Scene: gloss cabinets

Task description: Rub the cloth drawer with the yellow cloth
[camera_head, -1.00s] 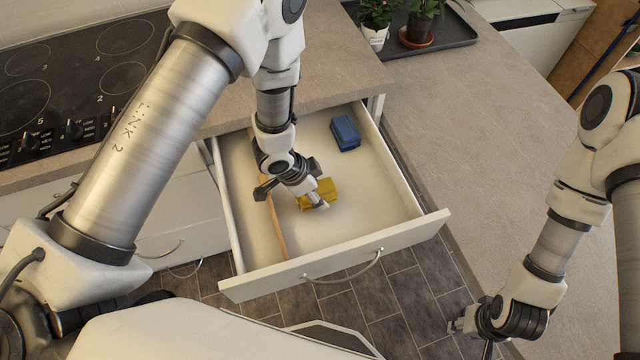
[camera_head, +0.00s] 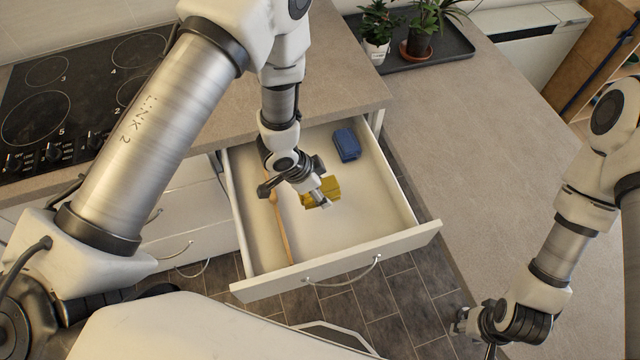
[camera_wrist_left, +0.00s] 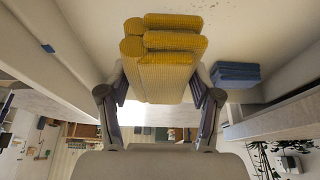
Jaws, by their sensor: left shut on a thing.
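The yellow cloth (camera_head: 322,192) is a folded bundle inside the open drawer (camera_head: 345,262). My left gripper (camera_head: 318,194) reaches down into the drawer and is shut on the cloth. In the left wrist view the folded yellow cloth (camera_wrist_left: 162,62) sits between the two fingers of the left gripper (camera_wrist_left: 160,92). The cloth is close to the drawer floor; whether it touches is hard to tell. My right gripper (camera_head: 470,322) is at the lower right, outside the drawer, and its fingers are too small and dark to read.
A folded blue cloth (camera_head: 346,145) lies at the drawer's back right, also in the left wrist view (camera_wrist_left: 236,75). A hob (camera_head: 60,110) is at left; potted plants (camera_head: 418,45) stand on a tray behind. The counter at right is clear.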

